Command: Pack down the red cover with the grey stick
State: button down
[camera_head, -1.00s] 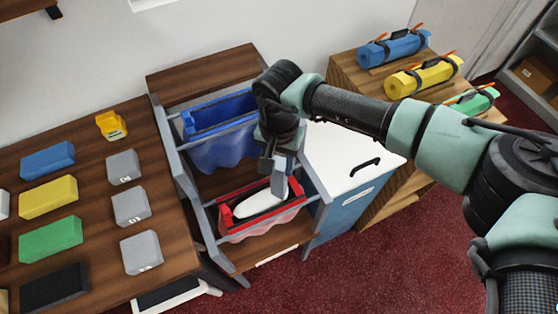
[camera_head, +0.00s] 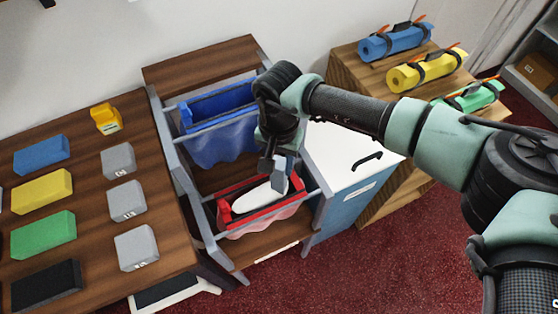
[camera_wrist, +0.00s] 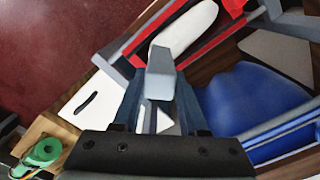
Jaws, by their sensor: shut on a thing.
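The red cover (camera_head: 228,213) is a red-rimmed frame with a thin pinkish bag below it, hanging low in the grey rack. A white elongated thing (camera_head: 254,204) lies inside its rim. In the wrist view the red rim (camera_wrist: 112,80) and the white thing (camera_wrist: 187,30) show at the top. My gripper (camera_head: 273,165) is above the right part of the red cover. It is shut on the grey stick (camera_wrist: 160,80), which points down toward the white thing. I cannot tell whether the stick's tip touches it. The stick also shows in the head view (camera_head: 280,181).
A blue bag (camera_head: 222,146) hangs behind the red cover in the same rack. A white-topped cabinet (camera_head: 335,150) stands close on the right. The left table holds coloured blocks, several grey blocks (camera_head: 127,200) and a yellow piece (camera_head: 106,118). Rolled mats (camera_head: 425,74) lie at the right.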

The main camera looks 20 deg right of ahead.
notch_tip(320, 180, up, 11)
jog(key=p, duration=0.7)
dwell(0.4)
dwell(0.5)
